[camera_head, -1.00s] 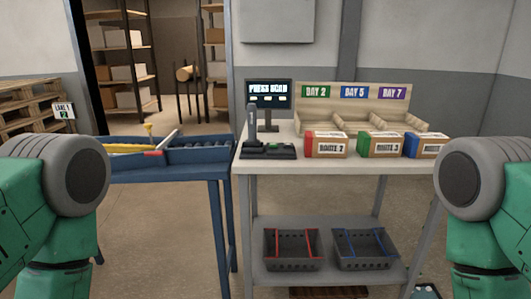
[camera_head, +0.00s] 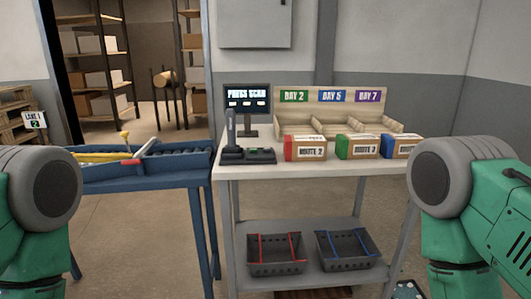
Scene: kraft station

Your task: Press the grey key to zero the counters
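A black key panel (camera_head: 240,158) lies at the left front of the grey workbench (camera_head: 320,172), below a dark monitor (camera_head: 246,101) reading what looks like "PRESS SCAN". A green key (camera_head: 254,152) shows on the panel; a grey key is too small to make out. A dark upright scanner-like device (camera_head: 231,130) stands at the panel's left. Only my green arms with grey joints show, at the left and right edges. Neither gripper is in view, and nothing of mine touches the panel.
Three route boxes, one red-ended (camera_head: 305,148), stand along the bench front before a wooden sorter (camera_head: 345,112). A blue roller conveyor (camera_head: 150,166) adjoins on the left. Two dark baskets (camera_head: 276,254) (camera_head: 347,249) sit on the lower shelf. Open floor lies in front.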

